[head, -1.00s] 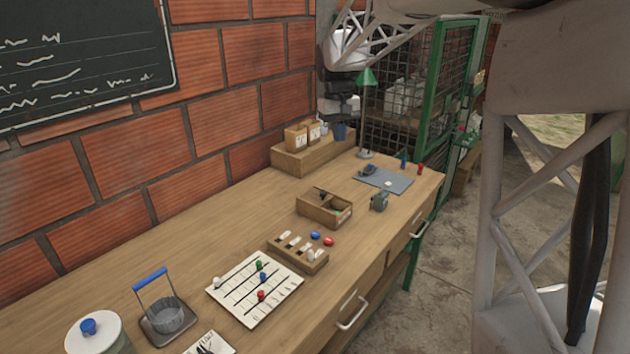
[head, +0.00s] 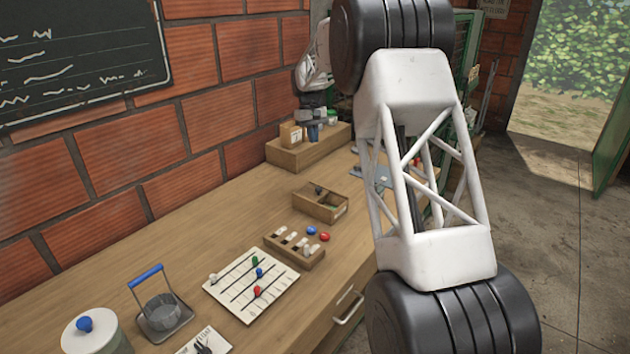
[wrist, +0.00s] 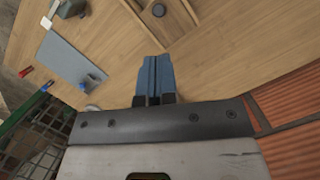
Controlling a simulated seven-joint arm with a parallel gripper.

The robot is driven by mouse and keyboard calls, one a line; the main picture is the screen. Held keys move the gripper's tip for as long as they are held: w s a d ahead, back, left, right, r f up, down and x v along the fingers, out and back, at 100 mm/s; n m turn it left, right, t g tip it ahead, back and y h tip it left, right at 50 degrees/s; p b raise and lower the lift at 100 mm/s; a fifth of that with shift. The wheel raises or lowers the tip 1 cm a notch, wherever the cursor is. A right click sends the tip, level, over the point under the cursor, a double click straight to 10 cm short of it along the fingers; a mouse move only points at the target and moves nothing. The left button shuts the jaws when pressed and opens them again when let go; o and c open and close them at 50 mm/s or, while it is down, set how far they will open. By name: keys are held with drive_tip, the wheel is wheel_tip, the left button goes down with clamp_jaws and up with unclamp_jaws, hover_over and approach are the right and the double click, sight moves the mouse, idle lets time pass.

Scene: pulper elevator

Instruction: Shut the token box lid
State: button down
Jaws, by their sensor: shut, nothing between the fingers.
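A small open wooden box (head: 321,206), likely the token box, stands mid-bench in the head view. Part of what looks like this box (wrist: 184,18) shows at the top of the wrist view. My gripper (head: 313,133) is at the back of the bench, by the wooden riser and apart from the box. Its blue fingers (wrist: 152,62) are shut together and empty in the wrist view.
A slotted wooden block (head: 294,249), blue and red tokens (head: 318,234) and a white board (head: 250,285) lie nearer. The wooden riser (head: 310,148) stands against the wall.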

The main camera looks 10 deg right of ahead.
drive_tip(key=w+a+f, duration=0.1)
drive_tip(key=w+f, duration=0.6)
drive_tip(key=shift+a+g, duration=0.2)
drive_tip(key=shift+g, duration=0.1)
drive_tip(key=shift+f, duration=0.15)
hover_over(313, 188)
drive_tip(key=w, duration=0.2)
drive_tip(key=f, duration=0.9)
drive_tip(key=shift+s+a+f, duration=0.1)
drive_tip(key=shift+a+f, duration=0.2)
drive_tip(key=shift+s+d, duration=0.15)
drive_tip(key=shift+s, duration=0.35)
drive_tip(key=shift+s+d, duration=0.15)
drive_tip(key=shift+s, duration=0.35)
drive_tip(key=shift+s+d+f, duration=0.15)
drive_tip(key=shift+s, duration=0.25)
drive_tip(key=shift+s+d+f, duration=0.1)
drive_tip(key=shift+s, duration=0.3)
drive_tip(key=shift+s+d, duration=0.1)
drive_tip(key=shift+s+d, duration=2.9)
